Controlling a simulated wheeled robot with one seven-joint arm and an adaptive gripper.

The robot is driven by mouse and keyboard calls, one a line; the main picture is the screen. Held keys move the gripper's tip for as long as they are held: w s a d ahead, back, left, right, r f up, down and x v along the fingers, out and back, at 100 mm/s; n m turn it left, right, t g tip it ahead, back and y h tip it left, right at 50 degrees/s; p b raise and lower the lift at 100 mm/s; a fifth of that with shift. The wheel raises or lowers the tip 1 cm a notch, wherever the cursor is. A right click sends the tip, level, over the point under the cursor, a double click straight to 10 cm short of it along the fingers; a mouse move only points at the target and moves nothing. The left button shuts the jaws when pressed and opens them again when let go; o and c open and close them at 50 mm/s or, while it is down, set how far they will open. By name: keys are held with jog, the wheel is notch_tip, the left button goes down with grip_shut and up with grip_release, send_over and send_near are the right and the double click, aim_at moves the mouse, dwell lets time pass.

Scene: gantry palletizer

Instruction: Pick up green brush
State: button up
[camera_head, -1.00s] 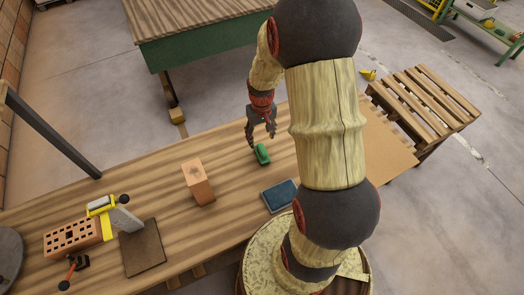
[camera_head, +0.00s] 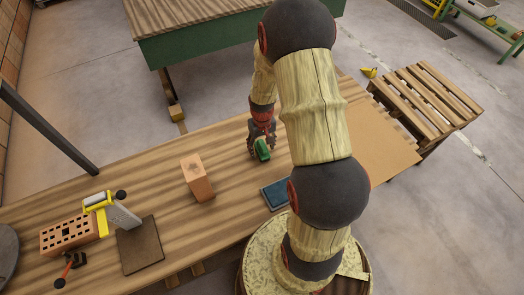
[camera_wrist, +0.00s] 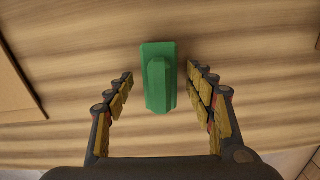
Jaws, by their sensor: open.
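The green brush (camera_head: 262,149) lies on the wooden table, right of the middle block. In the wrist view the green brush (camera_wrist: 160,82) lies lengthwise between and slightly ahead of the two fingers, with a raised ridge along its middle. My gripper (camera_head: 262,142) is low over the table at the brush. In the wrist view my gripper (camera_wrist: 160,90) is open, with a gap on each side of the brush. I cannot tell how far the fingertips are above the table.
An orange-brown block (camera_head: 196,178) stands left of the brush. A blue pad (camera_head: 278,193) lies in front of it. A perforated brick (camera_head: 68,236), a yellow-handled roller tool (camera_head: 98,203) and a dark brown mat (camera_head: 139,246) are at the left. A flat tan board (camera_head: 372,142) is at the right.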

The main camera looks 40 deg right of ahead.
aim_at(262, 144)
jog(key=shift+c, duration=0.4)
jog(key=c, duration=1.1)
jog(key=shift+c, duration=0.7)
jog(key=shift+r, duration=0.1)
jog(key=shift+r, duration=0.45)
notch_tip(262, 144, up, 2)
jog(key=shift+w+r+p, duration=0.1)
jog(key=shift+r+p, duration=0.1)
jog(key=shift+p, duration=0.5)
jog(key=s+r, duration=0.1)
jog(key=s+a+r+p, duration=0.1)
jog(key=r, duration=0.1)
jog(key=s+a+r, duration=0.1)
jog(key=r, duration=0.1)
jog(key=shift+s+a+r+p, duration=0.15)
jog(key=shift+s+p, duration=0.15)
jog(key=shift+s, duration=0.1)
jog(key=s+a+r+p, duration=0.2)
jog(key=s+a+r, duration=0.2)
jog(key=s, duration=0.4)
jog(key=shift+s+a+r, duration=0.15)
jog(key=shift+a, duration=0.4)
